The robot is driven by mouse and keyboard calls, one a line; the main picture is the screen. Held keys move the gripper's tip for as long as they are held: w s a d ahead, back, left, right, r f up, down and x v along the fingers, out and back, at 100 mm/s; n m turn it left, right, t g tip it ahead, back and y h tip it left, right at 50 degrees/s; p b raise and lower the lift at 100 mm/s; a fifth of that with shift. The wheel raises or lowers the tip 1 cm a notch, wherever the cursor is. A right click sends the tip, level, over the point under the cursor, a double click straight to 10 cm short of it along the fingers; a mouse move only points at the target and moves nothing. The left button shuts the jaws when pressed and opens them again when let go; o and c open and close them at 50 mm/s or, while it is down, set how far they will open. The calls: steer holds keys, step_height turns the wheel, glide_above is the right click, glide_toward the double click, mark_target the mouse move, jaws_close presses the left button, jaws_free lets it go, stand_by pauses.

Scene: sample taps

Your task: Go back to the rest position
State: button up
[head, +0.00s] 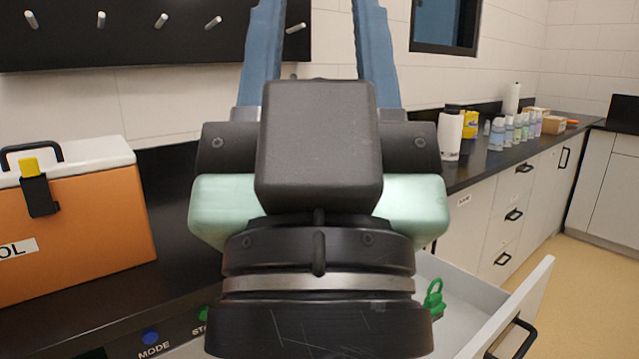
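My gripper (318,40) fills the middle of the head view, seen from behind its dark wrist and pale green housing. Its two blue fingers point up and stand wide apart. Their tips run out at the top edge of the picture. I see nothing held between them; the black board and pale wall show through the gap. The gripper body hides part of the counter and drawer behind it.
An orange cooler box (75,240) with white lid stands at left on a dark counter. Pegs stick out of a black board (130,50) above. An open drawer (535,290) at lower right holds a green object (434,299). Bottles (497,135) line the right counter; floor is clear.

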step_height(320, 180, up, 28)
steer(key=p, duration=2.5)
steer(key=shift+f, duration=0.15)
